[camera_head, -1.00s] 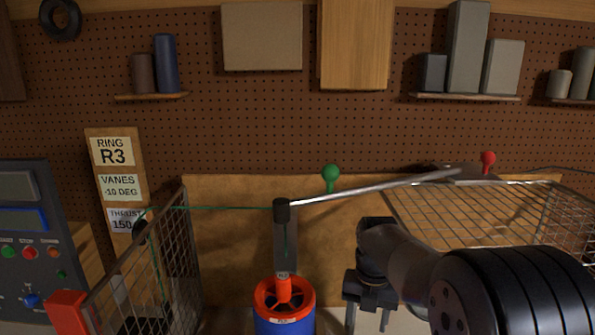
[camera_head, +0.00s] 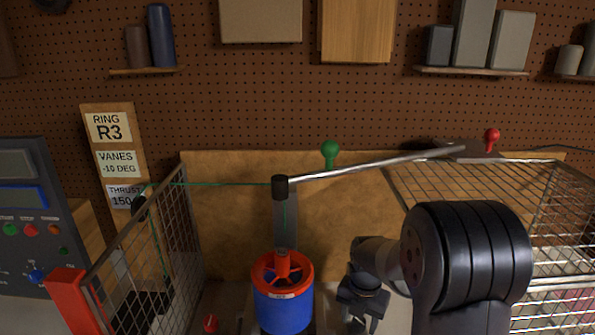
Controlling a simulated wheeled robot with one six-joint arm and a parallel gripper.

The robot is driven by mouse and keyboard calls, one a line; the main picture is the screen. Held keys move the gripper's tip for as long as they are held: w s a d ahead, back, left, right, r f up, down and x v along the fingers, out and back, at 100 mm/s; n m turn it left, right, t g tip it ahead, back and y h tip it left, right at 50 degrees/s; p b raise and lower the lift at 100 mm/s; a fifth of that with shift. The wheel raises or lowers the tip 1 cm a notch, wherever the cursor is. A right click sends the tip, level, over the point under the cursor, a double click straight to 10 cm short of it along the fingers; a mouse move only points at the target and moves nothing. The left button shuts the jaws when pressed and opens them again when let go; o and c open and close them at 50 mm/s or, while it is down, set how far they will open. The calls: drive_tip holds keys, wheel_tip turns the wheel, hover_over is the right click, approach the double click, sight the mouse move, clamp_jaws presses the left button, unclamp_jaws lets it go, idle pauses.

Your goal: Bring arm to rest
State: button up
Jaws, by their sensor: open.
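My gripper (camera_head: 364,322) is at the lower middle right, pointing down, its fingers apart and empty. The fingertips are partly cut off by the bottom edge. It is to the right of the ducted rotor (camera_head: 284,308), a blue cylinder with a red-orange ring on top, and apart from it. A vertical grey post (camera_head: 286,218) with a black cap stands behind the rotor. A silver bar (camera_head: 375,166) runs from the cap to a grey block at the right, beside a red knob (camera_head: 492,137). A green knob (camera_head: 330,150) stands behind the bar.
A wire mesh guard (camera_head: 185,215) with a red corner block (camera_head: 69,285) stands at the left. A wire mesh cage (camera_head: 470,185) is at the right, behind my arm. A control panel (camera_head: 35,225) and a sign board reading RING R3 (camera_head: 108,127) are at the far left.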

drive_tip(key=shift+m+b, duration=0.3)
drive_tip(key=shift+m, duration=1.2)
